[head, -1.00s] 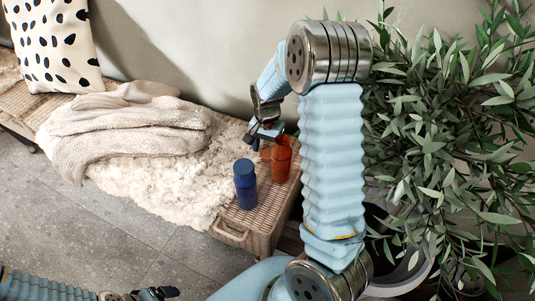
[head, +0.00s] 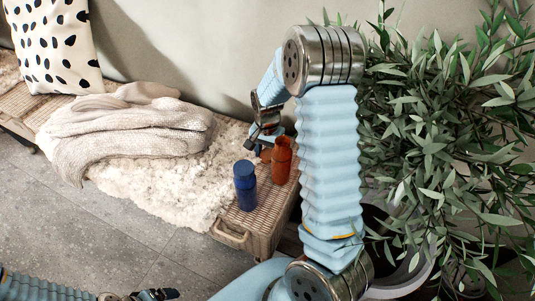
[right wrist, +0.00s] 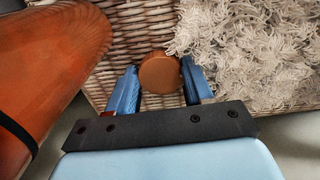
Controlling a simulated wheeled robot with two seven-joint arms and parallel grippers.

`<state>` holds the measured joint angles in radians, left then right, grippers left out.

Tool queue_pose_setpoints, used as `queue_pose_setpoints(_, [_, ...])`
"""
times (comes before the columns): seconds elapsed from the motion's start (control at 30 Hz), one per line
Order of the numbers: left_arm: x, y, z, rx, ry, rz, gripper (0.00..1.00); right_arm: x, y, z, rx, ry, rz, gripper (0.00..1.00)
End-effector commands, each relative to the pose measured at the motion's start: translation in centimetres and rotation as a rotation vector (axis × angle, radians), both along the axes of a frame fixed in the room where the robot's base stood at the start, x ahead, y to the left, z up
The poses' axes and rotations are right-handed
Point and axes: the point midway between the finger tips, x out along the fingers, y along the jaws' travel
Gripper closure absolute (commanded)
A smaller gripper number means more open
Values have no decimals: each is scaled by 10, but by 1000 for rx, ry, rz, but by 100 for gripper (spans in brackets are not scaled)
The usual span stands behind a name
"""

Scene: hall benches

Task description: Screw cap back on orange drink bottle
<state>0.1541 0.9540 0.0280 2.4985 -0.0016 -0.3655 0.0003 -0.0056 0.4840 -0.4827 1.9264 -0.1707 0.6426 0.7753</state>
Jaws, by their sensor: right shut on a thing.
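The orange bottle (head: 282,163) stands upright near the right end of the wicker bench; its large orange side also shows at the left of the right wrist view (right wrist: 45,70). My right gripper (head: 259,146) is beside the bottle's upper part, on its left. In the right wrist view the fingers (right wrist: 160,76) are shut on the round orange-brown cap (right wrist: 159,72), which is apart from the bottle. In the head view the cap is mostly hidden by the gripper. My left gripper (head: 160,295) is low at the bottom left, far from the bottle, and too small to read.
A blue bottle (head: 245,187) stands close in front of the orange one, to the left. A shaggy white fleece (head: 150,187) and a knitted blanket (head: 125,132) cover the wicker bench (head: 236,231) further left. A leafy plant (head: 440,150) fills the right side.

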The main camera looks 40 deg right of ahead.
Motion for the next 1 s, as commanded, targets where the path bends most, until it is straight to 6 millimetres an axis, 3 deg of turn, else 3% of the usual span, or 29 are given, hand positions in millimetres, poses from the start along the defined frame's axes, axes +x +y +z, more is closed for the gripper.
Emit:
queue_pose_setpoints(0.17, [0, 0, 2, 0, 0, 0, 10, 1, 0, 14, -1, -3, 0, 81])
queue_pose_setpoints(0.4, [0, 0, 6, -1, 0, -1, 10, 1, 0, 63, 0, -6, 1, 81])
queue_pose_setpoints(0.6, [0, -1, 8, -1, 0, -1, 10, 1, 0, 92, 0, -2, 1, 81])
queue_pose_setpoints(1.0, [0, 0, 8, -1, 0, -1, 10, 0, 0, 100, 0, 0, 0, 81])
